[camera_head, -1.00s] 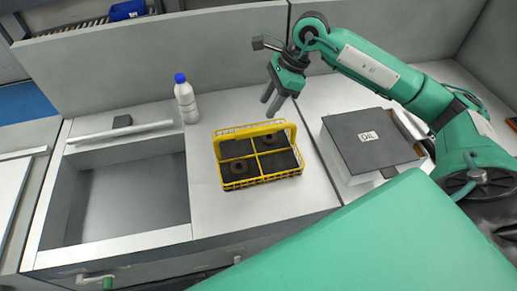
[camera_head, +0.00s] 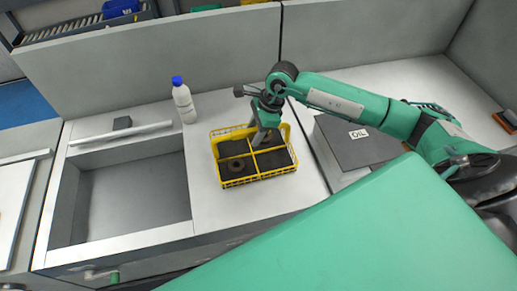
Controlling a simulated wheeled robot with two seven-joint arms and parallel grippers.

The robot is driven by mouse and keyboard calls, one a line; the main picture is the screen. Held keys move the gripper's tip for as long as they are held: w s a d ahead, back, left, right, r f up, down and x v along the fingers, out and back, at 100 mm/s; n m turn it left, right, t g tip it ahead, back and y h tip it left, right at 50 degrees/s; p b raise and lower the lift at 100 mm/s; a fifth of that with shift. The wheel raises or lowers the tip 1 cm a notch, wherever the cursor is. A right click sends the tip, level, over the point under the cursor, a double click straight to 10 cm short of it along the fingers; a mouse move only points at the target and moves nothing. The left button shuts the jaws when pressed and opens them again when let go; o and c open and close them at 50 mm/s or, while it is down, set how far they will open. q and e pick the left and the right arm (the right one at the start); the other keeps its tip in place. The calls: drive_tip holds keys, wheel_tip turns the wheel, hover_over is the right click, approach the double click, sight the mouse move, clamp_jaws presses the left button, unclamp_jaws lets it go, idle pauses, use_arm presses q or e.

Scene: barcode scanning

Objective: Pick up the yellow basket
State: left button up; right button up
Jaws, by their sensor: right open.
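The yellow basket (camera_head: 240,183) is a wire frame with a dark, divided inside and a handle across its middle. It stands on the light counter near the centre of the head view. A dark ring-shaped part lies in its front left compartment. My right gripper (camera_head: 262,138) is open and points down over the back of the basket, at the handle. The fingers hide part of the handle, and I cannot tell whether they touch it. My left gripper is not in view.
A white bottle with a blue cap (camera_head: 184,103) stands behind and left of the basket. A sunken basin (camera_head: 135,197) lies to the left. A dark box labelled OIL (camera_head: 350,146) is on the right, under my right arm. Bare counter lies in front of the basket.

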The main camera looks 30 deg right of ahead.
drive_tip(key=shift+x, duration=1)
clamp_jaws()
drive_tip(key=shift+r, duration=0.15)
drive_tip(key=shift+w+a, duration=0.1)
drive_tip(key=shift+a, duration=0.05)
